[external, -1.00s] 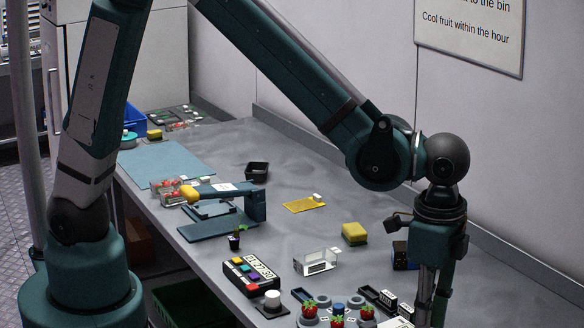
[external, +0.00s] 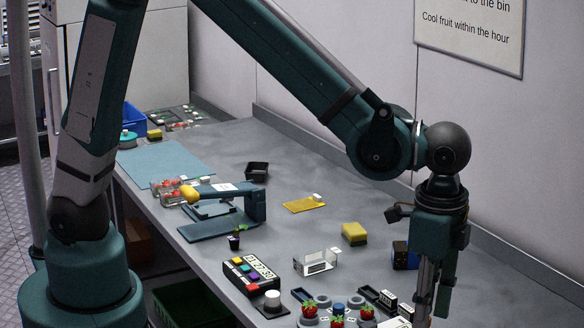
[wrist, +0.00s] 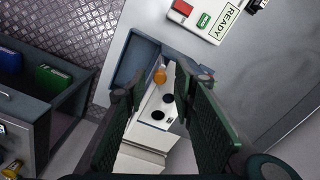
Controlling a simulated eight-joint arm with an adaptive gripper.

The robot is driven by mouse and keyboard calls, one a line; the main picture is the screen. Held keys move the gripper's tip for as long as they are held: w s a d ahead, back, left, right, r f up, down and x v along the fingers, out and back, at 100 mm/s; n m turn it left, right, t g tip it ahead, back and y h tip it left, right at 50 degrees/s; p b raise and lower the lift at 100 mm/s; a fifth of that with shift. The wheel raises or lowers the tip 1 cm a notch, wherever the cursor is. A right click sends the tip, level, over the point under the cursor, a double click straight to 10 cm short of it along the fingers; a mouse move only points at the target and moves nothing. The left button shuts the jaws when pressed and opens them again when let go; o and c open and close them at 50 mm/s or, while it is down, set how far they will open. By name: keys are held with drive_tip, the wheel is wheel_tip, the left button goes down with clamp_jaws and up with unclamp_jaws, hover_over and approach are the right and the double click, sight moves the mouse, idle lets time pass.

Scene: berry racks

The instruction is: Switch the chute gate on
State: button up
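In the wrist view my gripper (wrist: 160,82) points down with its two dark fingers apart and nothing between the tips. Below and between them is a white unit (wrist: 155,118) with two black round spots and an orange knob (wrist: 160,75) at its upper end. A blue-grey tray-like part (wrist: 135,60) lies beside it. A white panel (wrist: 209,18) marked READY, with a red and a green block, lies at the top. I cannot tell which of these belongs to the chute gate. In the external view my gripper (external: 432,308) hangs at the right, its tips near the bottom edge.
In the external view a strawberry holder (external: 338,308), a clear box (external: 317,262), a yellow sponge (external: 354,234) and a button panel (external: 250,276) stand left of my gripper.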

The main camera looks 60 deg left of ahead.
wheel_tip(320, 180, up, 12)
idle(0.7)
idle(0.7)
drive_tip(key=w+a+n+t+h+b, duration=0.15)
drive_tip(key=a+n+t+b, duration=0.35)
drive_tip(key=a, duration=2.2)
drive_tip(key=s+a+f+n+t+b, duration=0.1)
drive_tip(key=s+a+f+n+b, duration=0.1)
drive_tip(key=a, duration=0.9)
drive_tip(key=s+a+f+n+t+y+b, duration=0.1)
drive_tip(key=s+a+f+n, duration=0.3)
drive_tip(key=a, duration=0.8)
drive_tip(key=shift+s+f+n+b, duration=0.3)
drive_tip(key=shift+s+n+b, duration=0.2)
drive_tip(key=shift+s+n, duration=0.5)
drive_tip(key=shift+s+y, duration=0.1)
drive_tip(key=shift+y, duration=0.15)
drive_tip(key=shift+c, duration=0.6)
